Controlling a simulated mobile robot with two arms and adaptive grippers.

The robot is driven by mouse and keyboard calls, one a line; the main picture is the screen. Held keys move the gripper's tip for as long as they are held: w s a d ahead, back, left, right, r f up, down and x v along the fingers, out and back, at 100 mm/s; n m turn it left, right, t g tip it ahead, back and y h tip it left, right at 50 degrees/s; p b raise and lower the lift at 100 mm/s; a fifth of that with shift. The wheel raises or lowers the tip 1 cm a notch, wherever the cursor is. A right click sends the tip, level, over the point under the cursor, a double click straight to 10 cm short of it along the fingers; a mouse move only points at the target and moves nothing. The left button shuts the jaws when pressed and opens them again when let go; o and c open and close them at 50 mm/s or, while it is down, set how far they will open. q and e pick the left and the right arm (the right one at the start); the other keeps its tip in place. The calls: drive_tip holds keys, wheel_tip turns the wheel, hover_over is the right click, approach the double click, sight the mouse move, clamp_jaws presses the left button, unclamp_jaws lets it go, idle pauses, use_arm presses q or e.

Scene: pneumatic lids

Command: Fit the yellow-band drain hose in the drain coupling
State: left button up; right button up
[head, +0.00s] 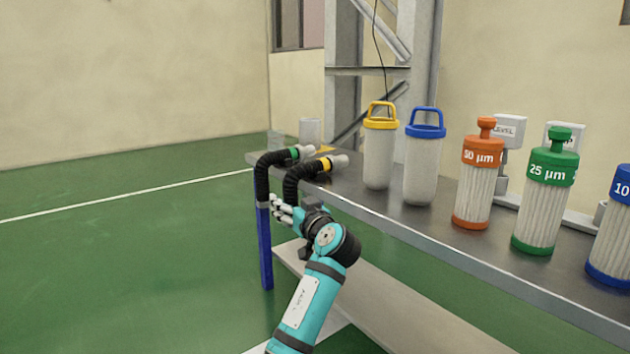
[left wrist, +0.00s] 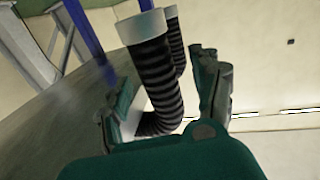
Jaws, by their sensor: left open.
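The yellow-band drain hose (head: 293,180) is a black ribbed hose with a yellow band and a pale end, bent over the table's left end and hanging down. My left gripper (head: 285,211) is open at its hanging part, below the table top. In the left wrist view a ribbed hose with a white end (left wrist: 153,65) passes between the open fingers; no coloured band shows there. Finger contact cannot be told. A green-band hose (head: 263,175) hangs just left of it. I cannot make out the drain coupling. My right gripper is not in view.
The grey table (head: 345,190) carries yellow-lidded (head: 379,150) and blue-lidded (head: 423,160) canisters, then orange (head: 474,185), green (head: 543,200) and blue (head: 612,240) filter cartridges. A pale cup (head: 309,131) stands at the back left. The green floor at left is clear.

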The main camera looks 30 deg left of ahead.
use_arm(q)
clamp_jaws()
idle(0.5)
